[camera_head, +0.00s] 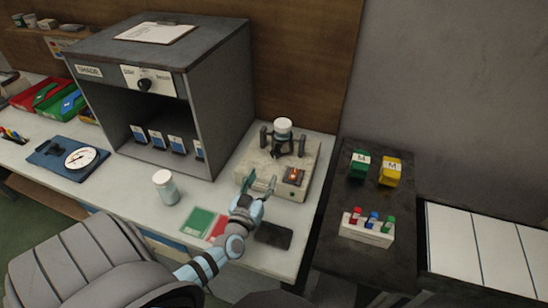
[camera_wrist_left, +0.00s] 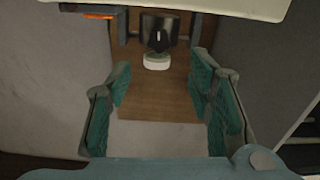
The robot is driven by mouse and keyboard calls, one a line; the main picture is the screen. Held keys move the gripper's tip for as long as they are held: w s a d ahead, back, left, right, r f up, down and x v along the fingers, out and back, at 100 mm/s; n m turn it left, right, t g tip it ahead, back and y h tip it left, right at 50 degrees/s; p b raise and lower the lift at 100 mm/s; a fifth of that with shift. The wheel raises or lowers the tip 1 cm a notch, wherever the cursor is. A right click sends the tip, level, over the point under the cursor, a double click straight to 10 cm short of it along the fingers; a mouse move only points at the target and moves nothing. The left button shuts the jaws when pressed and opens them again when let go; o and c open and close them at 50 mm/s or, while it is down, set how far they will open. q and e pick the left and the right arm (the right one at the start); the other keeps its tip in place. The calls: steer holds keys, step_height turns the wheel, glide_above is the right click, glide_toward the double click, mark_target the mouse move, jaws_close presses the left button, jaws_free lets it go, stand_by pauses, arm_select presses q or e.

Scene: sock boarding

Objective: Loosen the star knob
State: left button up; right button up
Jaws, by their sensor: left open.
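A beige device (camera_head: 258,161) stands on the bench, with two grey posts and a white-capped jar (camera_head: 283,127) between them. Dark parts (camera_head: 284,147) sit below the cap; I cannot tell clearly which is the star knob. A lit orange-red switch (camera_head: 294,176) is on the device's front. My left gripper (camera_head: 259,185) is open and empty at the front of the device, apart from the dark parts. In the left wrist view the open fingers (camera_wrist_left: 163,100) frame bare brown board, with the white cap (camera_wrist_left: 157,62) beyond them. My right gripper is not in view.
A white-lidded jar (camera_head: 165,186) stands left of my left arm. Green and red cards (camera_head: 199,222) and a dark pad (camera_head: 273,235) lie near the front edge. A grey shade cabinet (camera_head: 221,99) stands behind left. A dark side table (camera_head: 363,266) is on the right.

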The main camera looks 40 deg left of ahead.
mark_target(275, 155)
arm_select(q)
steer(key=b+x, duration=0.3)
steer(key=x, duration=0.7)
steer(key=shift+w+a+f, duration=0.1)
steer(key=shift+w+f, duration=0.1)
steer(key=shift+w, duration=0.15)
steer(key=shift+r, duration=0.15)
jaws_close()
